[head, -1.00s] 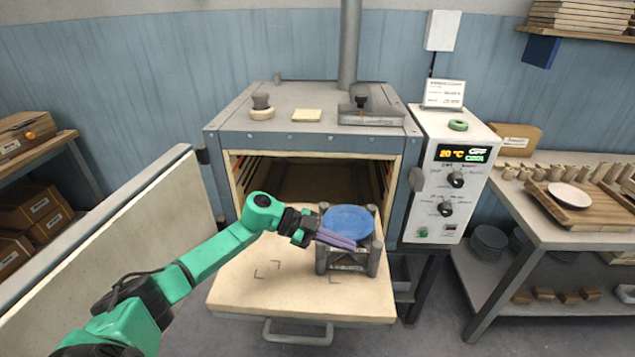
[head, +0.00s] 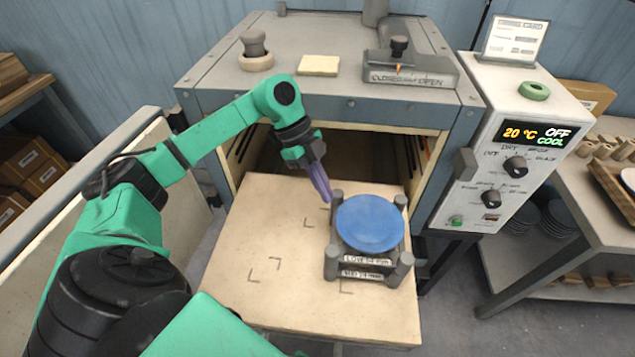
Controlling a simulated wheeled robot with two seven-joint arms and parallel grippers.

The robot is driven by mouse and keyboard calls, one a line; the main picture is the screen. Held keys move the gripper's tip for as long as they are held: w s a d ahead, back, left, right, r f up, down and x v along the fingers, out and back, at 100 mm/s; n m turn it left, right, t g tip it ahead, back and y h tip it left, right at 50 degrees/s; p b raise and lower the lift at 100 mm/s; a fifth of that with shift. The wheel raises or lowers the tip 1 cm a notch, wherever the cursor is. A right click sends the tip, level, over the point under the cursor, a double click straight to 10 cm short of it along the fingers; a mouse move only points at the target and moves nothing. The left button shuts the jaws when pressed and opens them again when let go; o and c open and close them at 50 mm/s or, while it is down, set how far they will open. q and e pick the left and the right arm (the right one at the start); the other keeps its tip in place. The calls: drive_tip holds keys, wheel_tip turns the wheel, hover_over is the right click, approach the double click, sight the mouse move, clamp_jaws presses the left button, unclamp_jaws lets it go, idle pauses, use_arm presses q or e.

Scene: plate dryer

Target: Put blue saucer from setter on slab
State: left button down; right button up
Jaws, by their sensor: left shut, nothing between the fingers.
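The blue saucer (head: 370,223) lies flat on top of the grey setter (head: 352,262), a low frame with corner posts. The setter stands on the right part of the pale slab (head: 255,296), which sticks out of the open dryer. Dark corner marks show on the bare slab left of the setter. My left gripper (head: 328,196) is shut and empty. Its purple fingers point down just beyond the saucer's upper left edge, near the setter's back left post; I cannot tell whether they touch. My right gripper is not in view.
The dryer (head: 325,108) stands behind the slab, its door (head: 95,240) swung open at the left. The control panel (head: 520,150) reads 20 °C, OFF, COOL. A side table (head: 570,225) stands at the right. The slab's left part is free.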

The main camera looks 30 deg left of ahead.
sight(356, 221)
use_arm(q)
drive_tip(key=b+x, duration=0.1)
drive_tip(key=x, duration=0.2)
drive_tip(key=shift+w+d+f, duration=0.1)
drive_tip(key=shift+d+f, duration=0.05)
drive_tip(key=shift+f, duration=0.05)
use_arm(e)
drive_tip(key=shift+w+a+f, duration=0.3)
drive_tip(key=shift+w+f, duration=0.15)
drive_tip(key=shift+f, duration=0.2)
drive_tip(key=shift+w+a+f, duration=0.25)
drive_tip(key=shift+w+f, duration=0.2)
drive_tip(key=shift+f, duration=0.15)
use_arm(q)
drive_tip(key=shift+d+r, duration=0.15)
drive_tip(key=shift+d, duration=0.2)
drive_tip(key=d+p, duration=0.2)
drive_tip(key=d, duration=0.2)
drive_tip(key=shift+d+p, duration=0.1)
drive_tip(key=shift+p, duration=0.3)
drive_tip(key=shift+s+d, duration=0.2)
drive_tip(key=shift+d, duration=0.1)
drive_tip(key=shift+f, duration=0.2)
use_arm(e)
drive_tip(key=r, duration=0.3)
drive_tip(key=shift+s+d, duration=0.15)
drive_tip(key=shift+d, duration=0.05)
use_arm(q)
drive_tip(key=shift+a, duration=0.1)
